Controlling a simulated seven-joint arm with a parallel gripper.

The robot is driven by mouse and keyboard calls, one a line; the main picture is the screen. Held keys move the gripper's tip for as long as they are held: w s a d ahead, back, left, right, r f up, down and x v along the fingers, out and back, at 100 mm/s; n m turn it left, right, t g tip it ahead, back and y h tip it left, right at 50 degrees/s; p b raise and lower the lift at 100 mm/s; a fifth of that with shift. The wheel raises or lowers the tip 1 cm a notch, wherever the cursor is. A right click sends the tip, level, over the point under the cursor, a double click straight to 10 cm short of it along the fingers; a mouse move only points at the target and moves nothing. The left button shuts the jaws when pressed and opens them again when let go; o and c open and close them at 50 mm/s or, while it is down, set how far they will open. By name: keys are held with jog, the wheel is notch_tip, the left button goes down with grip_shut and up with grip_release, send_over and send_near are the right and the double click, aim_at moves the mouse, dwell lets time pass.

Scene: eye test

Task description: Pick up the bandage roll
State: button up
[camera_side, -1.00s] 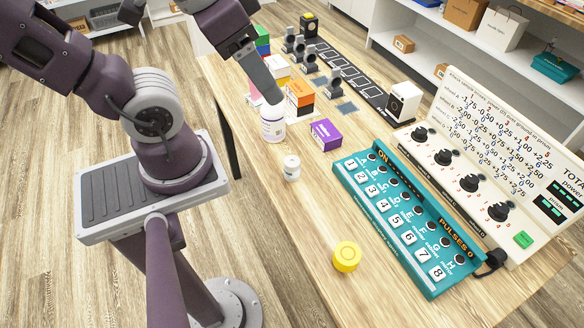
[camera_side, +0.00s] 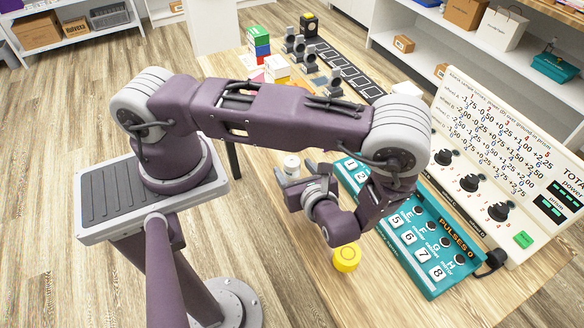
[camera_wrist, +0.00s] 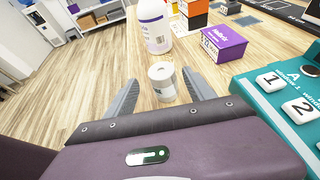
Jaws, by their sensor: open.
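A small white cylinder (camera_side: 291,163), which I take for the bandage roll, stands upright on the wooden table (camera_side: 298,268). In the wrist view the white roll (camera_wrist: 162,84) has a grey round spot in the middle of its top and a grey label on its side. My gripper (camera_side: 294,173) is low beside it, reaching in from the front right. In the wrist view my gripper (camera_wrist: 160,77) is open, one finger on each side of the roll. It holds nothing; I cannot tell whether a finger touches the roll.
A white bottle (camera_wrist: 154,25) and a purple box (camera_wrist: 224,43) stand behind the roll. A teal button panel (camera_side: 436,262) is to the right, below a white board with knobs (camera_side: 520,150). A yellow cylinder (camera_side: 347,259) stands near the front. The table's left edge is close.

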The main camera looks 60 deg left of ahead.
aim_at(289, 161)
jog(key=x, duration=0.6)
jog(key=shift+w+f, duration=0.2)
grip_shut()
jog(key=shift+r, duration=0.1)
